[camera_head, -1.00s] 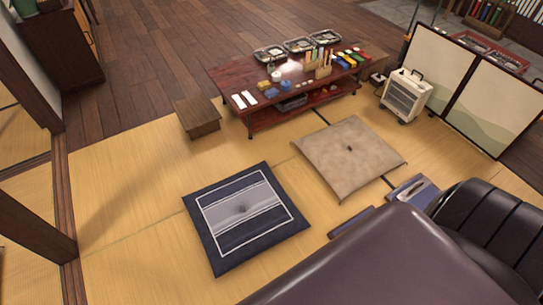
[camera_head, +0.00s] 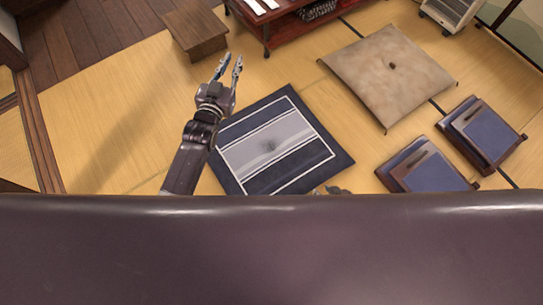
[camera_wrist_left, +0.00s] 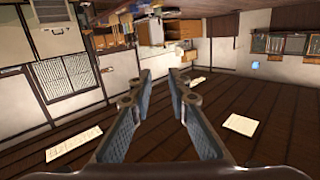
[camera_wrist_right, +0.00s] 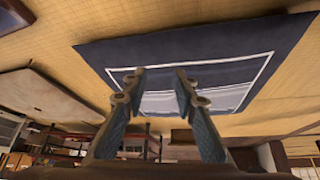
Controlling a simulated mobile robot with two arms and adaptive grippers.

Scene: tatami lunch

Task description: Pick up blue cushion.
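The blue cushion (camera_head: 272,147) lies flat on the tatami in the head view. It is dark blue with pale grey and white stripes and a white border line. My left gripper (camera_head: 231,64) is open and empty, raised beyond the cushion's upper left edge. In the left wrist view, my left gripper (camera_wrist_left: 160,76) has nothing between its fingers. My right gripper (camera_head: 332,190) barely shows by the cushion's lower right edge. In the right wrist view, my right gripper (camera_wrist_right: 158,76) is open, with the cushion (camera_wrist_right: 235,42) in front of its fingers; contact cannot be told.
A beige cushion (camera_head: 388,72) lies to the right. Two dark trays with blue tops, one nearer (camera_head: 430,166) and one farther (camera_head: 483,133), are at right. A wooden stool (camera_head: 196,34) and low red table (camera_head: 300,25) stand behind. Tatami left of the cushion is clear.

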